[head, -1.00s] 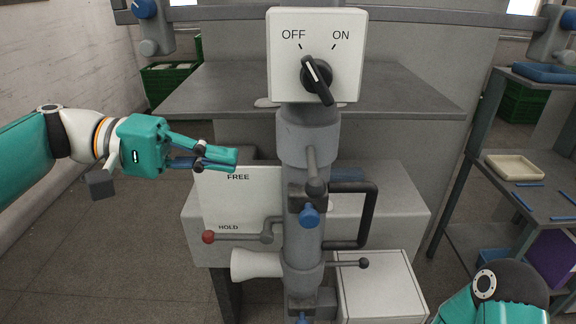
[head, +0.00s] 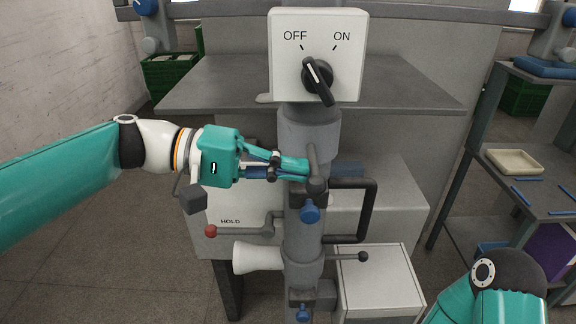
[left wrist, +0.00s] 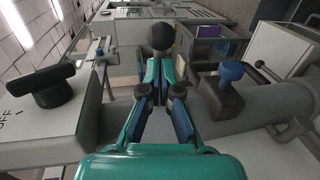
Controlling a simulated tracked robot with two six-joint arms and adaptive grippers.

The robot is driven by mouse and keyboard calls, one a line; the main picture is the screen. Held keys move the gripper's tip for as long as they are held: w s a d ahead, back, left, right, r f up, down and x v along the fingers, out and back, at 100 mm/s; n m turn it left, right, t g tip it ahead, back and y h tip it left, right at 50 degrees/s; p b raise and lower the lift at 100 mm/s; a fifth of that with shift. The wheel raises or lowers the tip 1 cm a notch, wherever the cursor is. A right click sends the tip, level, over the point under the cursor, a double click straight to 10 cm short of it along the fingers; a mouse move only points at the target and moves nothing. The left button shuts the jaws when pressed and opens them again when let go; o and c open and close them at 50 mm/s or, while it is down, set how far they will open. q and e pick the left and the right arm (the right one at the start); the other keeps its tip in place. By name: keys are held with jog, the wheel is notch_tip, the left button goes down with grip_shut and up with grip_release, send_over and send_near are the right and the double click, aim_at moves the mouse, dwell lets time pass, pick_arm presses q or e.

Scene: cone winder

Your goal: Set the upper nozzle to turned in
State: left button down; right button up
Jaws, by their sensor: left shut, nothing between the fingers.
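A grey rod with a rounded dark end (head: 316,186) points toward me from the upper part of the column; I take it for the upper nozzle, but no label shows. In the left wrist view a dark ball (left wrist: 160,37) shows just past the fingertips, likely the rod's end. My left gripper (head: 300,168) is shut and empty, with its tips close against the rod's left side. Whether they touch is unclear. It also shows in the left wrist view (left wrist: 158,75). My right arm shows at the lower right, but its gripper is out of view.
An OFF/ON switch box (head: 350,60) tops the column (head: 308,125). A blue knob (head: 309,214), a black handle (head: 372,212), a red-ended lever (head: 211,231), a white cone (head: 258,258) and a ball-ended lever (head: 362,257) surround it.

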pick_arm(q)
jog(key=shift+d+f, duration=0.1)
jog(key=shift+d, duration=0.7)
jog(key=shift+s+a, duration=0.1)
